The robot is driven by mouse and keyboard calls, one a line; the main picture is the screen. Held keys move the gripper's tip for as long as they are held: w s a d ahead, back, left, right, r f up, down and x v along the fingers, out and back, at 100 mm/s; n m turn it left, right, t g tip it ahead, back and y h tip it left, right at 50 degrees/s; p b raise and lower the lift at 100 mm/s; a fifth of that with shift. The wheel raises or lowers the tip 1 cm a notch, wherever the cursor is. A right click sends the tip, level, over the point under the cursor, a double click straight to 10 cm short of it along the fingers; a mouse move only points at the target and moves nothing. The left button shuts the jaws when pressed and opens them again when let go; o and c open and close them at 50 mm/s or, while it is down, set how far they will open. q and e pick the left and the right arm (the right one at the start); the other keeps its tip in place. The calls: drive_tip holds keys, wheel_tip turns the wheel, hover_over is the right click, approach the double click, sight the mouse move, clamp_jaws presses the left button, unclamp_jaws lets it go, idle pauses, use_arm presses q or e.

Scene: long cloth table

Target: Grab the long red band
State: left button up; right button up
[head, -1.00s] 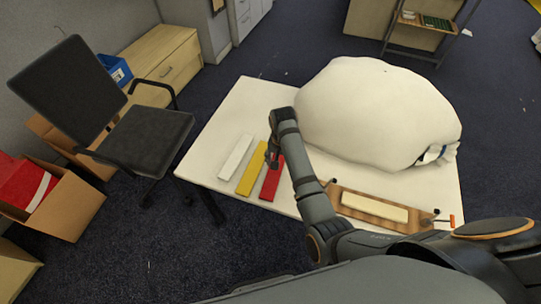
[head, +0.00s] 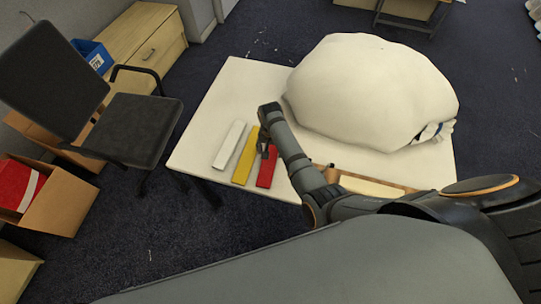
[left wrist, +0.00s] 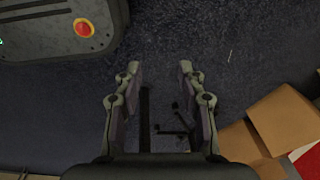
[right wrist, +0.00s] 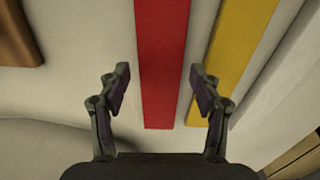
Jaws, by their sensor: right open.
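The long red band (head: 267,168) lies flat on the white table, to the right of the yellow band (head: 246,157) and the white band (head: 229,145). My right gripper (head: 264,143) is over the far end of the red band and partly hides it. In the right wrist view the red band (right wrist: 162,60) runs up from between the open fingers of the right gripper (right wrist: 160,90), with nothing held. The yellow band (right wrist: 240,55) passes close to the right finger. My left gripper (left wrist: 160,70) is open and empty, above the dark floor.
A large white stuffed bag (head: 370,95) fills the table's back right. A wooden board with a pale bar (head: 372,187) lies at the near right, partly behind my arm. A black chair (head: 125,125) and a cardboard box (head: 65,205) stand left of the table (head: 195,150).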

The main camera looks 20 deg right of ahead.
wheel_tip(320, 180, down, 2)
drive_tip(key=shift+w+f, duration=0.1)
drive_tip(key=shift+f, duration=0.1)
drive_tip(key=c, duration=0.9)
use_arm(q)
drive_tip(key=shift+s+f, duration=0.15)
drive_tip(key=shift+s, duration=0.85)
use_arm(e)
drive_tip(key=shift+c, duration=0.2)
drive_tip(key=shift+r, duration=0.15)
